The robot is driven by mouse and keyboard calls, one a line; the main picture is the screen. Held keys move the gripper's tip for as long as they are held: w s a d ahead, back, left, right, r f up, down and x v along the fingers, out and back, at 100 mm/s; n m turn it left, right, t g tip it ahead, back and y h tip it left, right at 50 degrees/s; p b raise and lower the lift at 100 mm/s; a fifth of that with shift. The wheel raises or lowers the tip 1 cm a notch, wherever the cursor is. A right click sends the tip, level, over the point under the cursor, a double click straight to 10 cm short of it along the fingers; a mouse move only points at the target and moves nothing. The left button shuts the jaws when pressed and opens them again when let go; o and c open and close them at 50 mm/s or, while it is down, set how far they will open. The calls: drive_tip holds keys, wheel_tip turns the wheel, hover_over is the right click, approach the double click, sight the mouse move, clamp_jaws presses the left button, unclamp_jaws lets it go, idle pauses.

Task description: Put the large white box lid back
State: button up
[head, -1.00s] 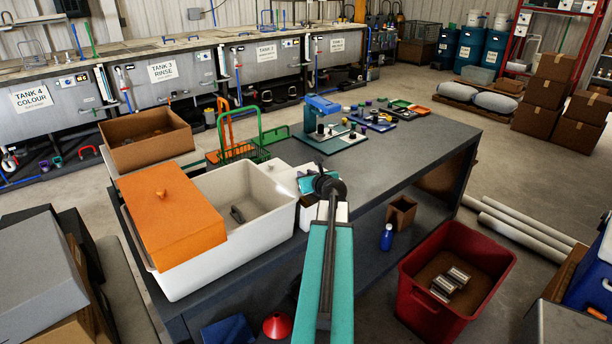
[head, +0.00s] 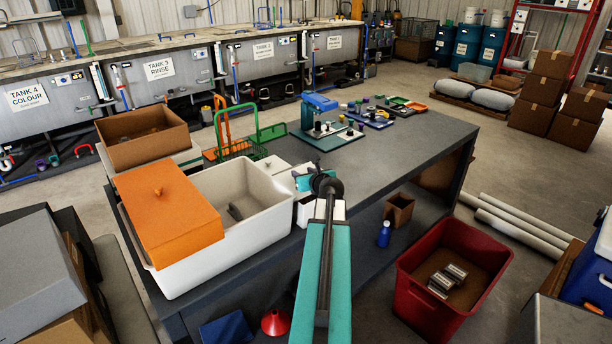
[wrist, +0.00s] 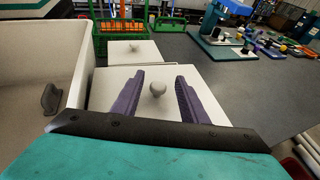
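A white lid (wrist: 115,92) with a round pale knob (wrist: 158,89) lies below my gripper in the wrist view. A smaller white lid (wrist: 128,53) with its own knob is just beyond it. My gripper (wrist: 161,76) is open, with its two purple fingers apart on either side of the nearer knob; I cannot tell whether they touch it. In the head view my arm hides most of the nearer lid. The large white box (head: 215,254) is left of my gripper, its right part open, with a dark piece (head: 235,211) inside. An orange lid (head: 168,212) covers its left part.
A green wire basket (head: 240,148) and a brown carton (head: 143,150) stand behind the white box. A blue press (head: 318,105) and small coloured parts are further along the table (head: 395,150). A red bin (head: 418,303) is on the floor at right.

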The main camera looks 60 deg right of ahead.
drive_tip(key=shift+r, duration=0.5)
drive_tip(key=shift+b+v, duration=0.6)
drive_tip(key=shift+v, duration=2.55)
drive_tip(key=shift+b, duration=0.75)
drive_tip(key=shift+s+a+b, duration=0.1)
drive_tip(key=shift+b, duration=0.2)
drive_tip(key=b+v, duration=0.2)
drive_tip(key=b, duration=0.4)
drive_tip(key=shift+s+a+r+b, duration=0.1)
drive_tip(key=shift+s+a+b, duration=0.05)
drive_tip(key=shift+s+b, duration=0.15)
drive_tip(key=b+v, duration=0.1)
drive_tip(key=b, duration=0.5)
drive_tip(key=shift+s+a+r+b, duration=0.15)
drive_tip(key=shift+s+b, duration=0.1)
drive_tip(key=shift+b, duration=0.05)
drive_tip(key=shift+s+a+r+b, duration=0.25)
drive_tip(key=shift+s+a+b, duration=0.15)
drive_tip(key=shift+b, duration=0.8)
